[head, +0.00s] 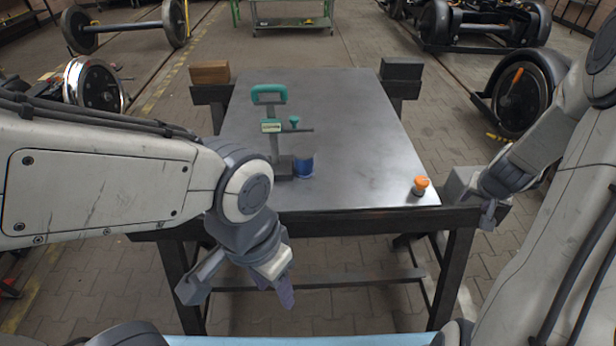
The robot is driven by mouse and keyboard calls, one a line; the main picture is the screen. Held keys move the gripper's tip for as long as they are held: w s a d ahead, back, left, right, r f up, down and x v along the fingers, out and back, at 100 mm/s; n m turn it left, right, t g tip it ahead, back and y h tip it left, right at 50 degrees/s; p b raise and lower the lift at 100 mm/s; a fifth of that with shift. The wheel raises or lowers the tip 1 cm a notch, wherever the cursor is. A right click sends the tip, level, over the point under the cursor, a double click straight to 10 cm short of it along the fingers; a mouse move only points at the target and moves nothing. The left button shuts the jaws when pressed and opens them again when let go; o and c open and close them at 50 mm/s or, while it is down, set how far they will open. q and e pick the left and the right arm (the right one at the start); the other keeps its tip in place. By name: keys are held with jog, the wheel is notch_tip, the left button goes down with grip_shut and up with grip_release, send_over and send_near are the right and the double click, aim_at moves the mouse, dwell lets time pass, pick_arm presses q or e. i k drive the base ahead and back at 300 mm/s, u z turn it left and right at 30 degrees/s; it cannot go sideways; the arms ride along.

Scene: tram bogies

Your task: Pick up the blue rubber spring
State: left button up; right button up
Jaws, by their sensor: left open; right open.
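The blue rubber spring (304,169) is a short blue cylinder with a darker upper part. It stands on the grey metal table (345,120), at the foot of a teal-topped gauge stand (272,132). My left gripper (238,296) is open and empty, pointing down in front of the table's near edge, lower than the spring and to its left. My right gripper (488,212) is by the table's right front corner, well to the right of the spring; its fingers are small and partly hidden by my arm.
An orange-knobbed stamp-like object (420,186) stands near the table's right front corner. A wooden block (210,72) and a dark block (401,68) sit on supports beside the table's far corners. Wheelsets stand around on the floor.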

aim_at(303, 155)
jog(key=z, duration=0.5)
jog(key=i, duration=0.35)
jog(key=u, duration=1.6)
